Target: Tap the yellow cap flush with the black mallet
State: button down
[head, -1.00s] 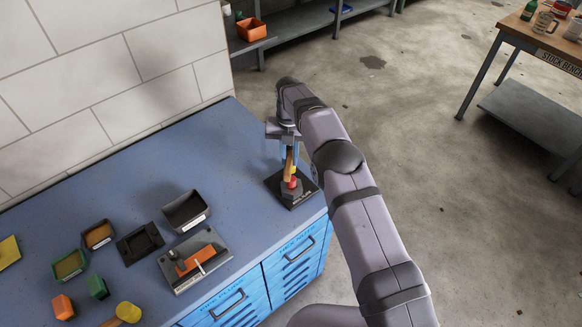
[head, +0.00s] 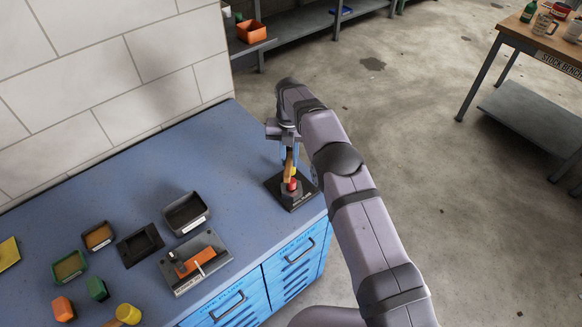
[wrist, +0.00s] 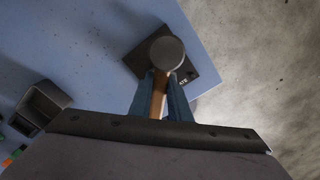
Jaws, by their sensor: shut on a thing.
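My gripper (head: 288,158) is shut on the wooden handle of the mallet (head: 288,166), over the far right part of the blue bench. In the wrist view the mallet's round dark head (wrist: 167,53) lies beyond the fingertips (wrist: 160,92), above a black base plate (wrist: 205,70). In the head view the plate (head: 298,201) carries a small grey fixture with a red part (head: 293,184). A small yellow patch (head: 294,171), possibly the yellow cap, shows just above the red. The mallet head hides the fixture in the wrist view, so contact cannot be told.
A yellow-headed mallet (head: 128,313) lies at the bench's front left. Several small bins, a dark open bin (head: 187,212) and a grey fixture with an orange block (head: 200,262) stand left of the plate. The bench between the dark bin and plate is clear.

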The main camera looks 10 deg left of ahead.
jog(key=shift+f, duration=0.1)
notch_tip(320, 180, down, 6)
jog(key=b, duration=0.4)
jog(key=shift+f, duration=0.15)
jog(key=shift+s+d+f, duration=0.1)
jog(key=shift+s+f, duration=0.05)
jog(key=shift+s, duration=0.2)
jog(key=shift+f, duration=0.1)
notch_tip(320, 180, up, 4)
jog(key=p, duration=0.3)
jog(key=shift+r, duration=0.3)
jog(key=shift+w, duration=0.15)
